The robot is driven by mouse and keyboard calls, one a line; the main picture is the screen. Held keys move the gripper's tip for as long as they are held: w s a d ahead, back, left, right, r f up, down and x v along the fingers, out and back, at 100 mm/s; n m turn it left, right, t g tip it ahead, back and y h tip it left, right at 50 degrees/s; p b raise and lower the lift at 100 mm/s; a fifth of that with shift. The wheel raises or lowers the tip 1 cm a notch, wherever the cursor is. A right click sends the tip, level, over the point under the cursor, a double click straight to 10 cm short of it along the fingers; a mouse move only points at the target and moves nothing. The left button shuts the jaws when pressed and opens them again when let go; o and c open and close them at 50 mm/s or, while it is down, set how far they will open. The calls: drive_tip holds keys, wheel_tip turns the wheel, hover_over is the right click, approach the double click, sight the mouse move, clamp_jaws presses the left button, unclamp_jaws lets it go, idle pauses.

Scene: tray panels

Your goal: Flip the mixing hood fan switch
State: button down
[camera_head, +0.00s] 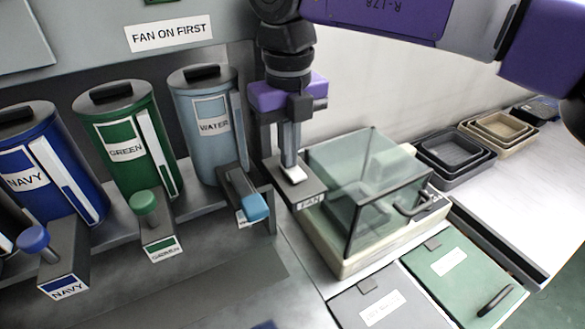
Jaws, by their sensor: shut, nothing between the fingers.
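The fan switch is a small white rocker (294,174) on a grey box labelled FAN (311,199), to the right of the water dispenser. My gripper (289,164) points down with its fingers shut and empty. Its fingertips are right at the top of the white rocker and cover part of it. I cannot tell whether they touch it or which way the rocker is set. A sign reading FAN ON FIRST (169,33) is on the hood panel above.
Navy (56,150), green (112,122) and water (191,112) canisters stand left, with coloured levers before them. The light blue lever (248,195) is close to my gripper. A clear-lidded box (362,238) stands right. Trays (453,153) lie farther right.

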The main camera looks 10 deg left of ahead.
drive_tip(key=shift+f, duration=0.1)
drive_tip(key=shift+r+p, duration=2.7)
drive_tip(key=shift+r, duration=0.85)
